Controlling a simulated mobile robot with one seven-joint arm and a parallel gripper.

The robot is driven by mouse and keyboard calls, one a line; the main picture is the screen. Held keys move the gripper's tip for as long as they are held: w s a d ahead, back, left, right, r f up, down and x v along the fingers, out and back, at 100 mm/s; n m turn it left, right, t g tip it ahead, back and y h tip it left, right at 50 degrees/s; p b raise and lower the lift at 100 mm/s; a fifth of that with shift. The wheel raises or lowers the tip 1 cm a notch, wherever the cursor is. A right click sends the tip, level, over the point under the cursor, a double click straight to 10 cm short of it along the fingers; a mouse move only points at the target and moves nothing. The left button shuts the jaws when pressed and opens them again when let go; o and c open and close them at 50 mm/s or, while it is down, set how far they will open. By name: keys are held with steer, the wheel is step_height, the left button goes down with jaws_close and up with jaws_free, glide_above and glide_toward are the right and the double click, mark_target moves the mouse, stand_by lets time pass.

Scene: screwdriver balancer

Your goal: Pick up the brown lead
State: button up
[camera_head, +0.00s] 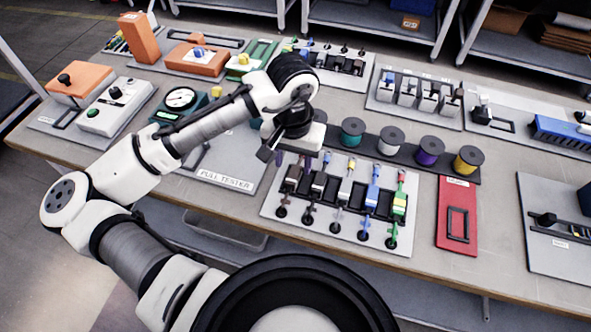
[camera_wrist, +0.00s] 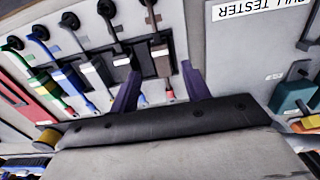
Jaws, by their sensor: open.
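The brown lead (camera_head: 292,178) is the leftmost in a row of leads on a grey rack (camera_head: 268,208) in the head view. In the wrist view the brown lead (camera_wrist: 160,58) is the rightmost, lying in its slot. My gripper (camera_head: 314,160) is above the back of the rack, near the leads' far ends. Its dark purple fingers (camera_wrist: 161,72) are open in the wrist view. They point toward the brown lead, one on each side of its line, and hold nothing.
Spools, such as the teal one (camera_head: 352,131), stand behind. The pull tester plate (camera_head: 225,179) is left; a red panel (camera_head: 457,200) is right.

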mark_target(293, 177)
steer(key=shift+f+p, duration=0.55)
steer(key=shift+f, duration=2.1)
steer(key=c, duration=1)
steer(key=shift+r, duration=0.15)
step_height(293, 177, up, 18)
steer(key=shift+r+b, duration=0.25)
steer(key=shift+b, duration=1)
